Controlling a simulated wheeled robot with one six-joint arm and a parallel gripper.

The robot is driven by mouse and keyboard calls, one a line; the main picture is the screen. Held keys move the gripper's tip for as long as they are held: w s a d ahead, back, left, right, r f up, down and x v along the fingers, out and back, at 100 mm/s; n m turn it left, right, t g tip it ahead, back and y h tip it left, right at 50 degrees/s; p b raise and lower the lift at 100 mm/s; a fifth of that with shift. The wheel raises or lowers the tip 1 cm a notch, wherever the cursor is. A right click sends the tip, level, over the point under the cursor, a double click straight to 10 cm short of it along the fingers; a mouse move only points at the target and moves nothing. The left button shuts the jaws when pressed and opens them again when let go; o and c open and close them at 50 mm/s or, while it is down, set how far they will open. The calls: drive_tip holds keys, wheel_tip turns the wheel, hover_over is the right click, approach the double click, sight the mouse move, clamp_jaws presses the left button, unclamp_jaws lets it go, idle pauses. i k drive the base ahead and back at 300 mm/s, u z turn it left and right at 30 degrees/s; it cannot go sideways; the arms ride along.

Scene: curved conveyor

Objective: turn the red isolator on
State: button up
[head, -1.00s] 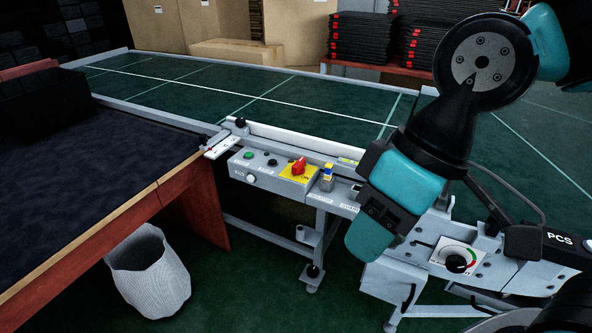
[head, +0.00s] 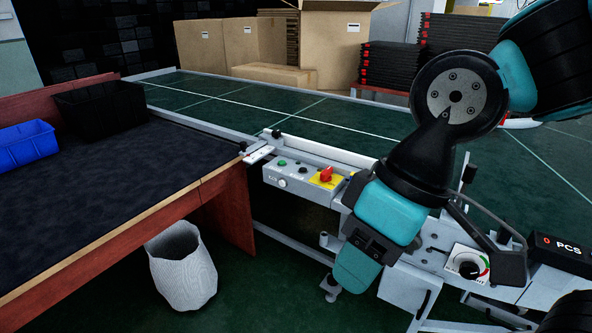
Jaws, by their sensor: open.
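The red isolator (head: 326,174) is a red rotary knob on a yellow plate. It sits on the grey control box (head: 291,174) at the conveyor's near edge, left of my arm. Its exact turn position is too small to tell. My arm hides the edge just right of the isolator.
A black dial (head: 469,269) with a coloured scale and a PCS box (head: 568,254) are near my gripper. The green conveyor (head: 345,123) lies behind. A dark-topped table (head: 110,190) and a white bin (head: 183,269) stand left. Cardboard boxes (head: 330,45) are behind.

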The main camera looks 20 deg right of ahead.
sight(326, 176)
drive_tip(key=u, duration=0.05)
drive_tip(key=i, duration=0.9)
drive_tip(key=z, duration=0.55)
